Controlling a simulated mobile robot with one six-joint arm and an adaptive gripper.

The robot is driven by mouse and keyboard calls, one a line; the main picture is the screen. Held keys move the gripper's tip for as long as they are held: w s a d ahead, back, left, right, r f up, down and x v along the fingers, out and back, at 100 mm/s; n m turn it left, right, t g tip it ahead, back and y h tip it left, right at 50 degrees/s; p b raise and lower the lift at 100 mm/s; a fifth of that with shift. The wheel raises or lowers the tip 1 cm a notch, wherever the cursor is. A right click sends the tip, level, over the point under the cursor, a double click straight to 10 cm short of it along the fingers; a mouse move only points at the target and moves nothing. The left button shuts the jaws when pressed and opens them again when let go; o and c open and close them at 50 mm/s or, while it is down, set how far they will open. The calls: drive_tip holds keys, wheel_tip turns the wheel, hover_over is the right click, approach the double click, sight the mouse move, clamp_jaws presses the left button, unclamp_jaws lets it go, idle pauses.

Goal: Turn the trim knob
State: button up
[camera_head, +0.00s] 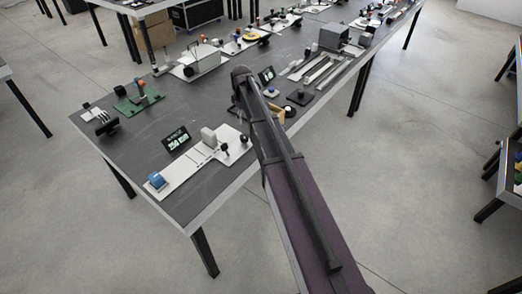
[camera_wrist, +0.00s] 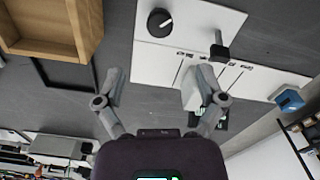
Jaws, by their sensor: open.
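A round black knob (camera_wrist: 159,21) with a white pointer mark sits on a white panel (camera_wrist: 152,66) at the top of the wrist view. I take it to be the trim knob; in the head view it seems to be the small black knob (camera_head: 243,138) at the panel's right end. My gripper (camera_wrist: 160,78) is open and empty, with its two grey fingers spread wide below the knob in the picture. The knob is apart from both fingers. In the head view my arm largely hides the gripper.
A black-topped lever (camera_wrist: 219,50) stands beside the knob. A pale grey block (camera_head: 208,137), a blue part (camera_head: 157,180) and a lit display (camera_head: 176,140) are along or behind the panel. A wooden box (camera_wrist: 48,50) and a black frame (camera_wrist: 65,75) lie left of the fingers.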

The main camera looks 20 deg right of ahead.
drive_tip(key=s+r+m+p, duration=0.2)
drive_tip(key=s+m, duration=0.2)
drive_tip(key=s, duration=0.9)
drive_tip(key=s+r+m+p, duration=0.2)
drive_tip(key=s+m, duration=0.3)
drive_tip(key=s, duration=0.8)
drive_tip(key=shift+s+r, duration=0.4)
drive_tip(key=shift+r, duration=0.1)
drive_tip(key=shift+a, duration=0.1)
drive_tip(key=shift+s+a+m, duration=0.1)
drive_tip(key=shift+s+m, duration=0.5)
drive_tip(key=shift+s, duration=0.5)
idle(2.0)
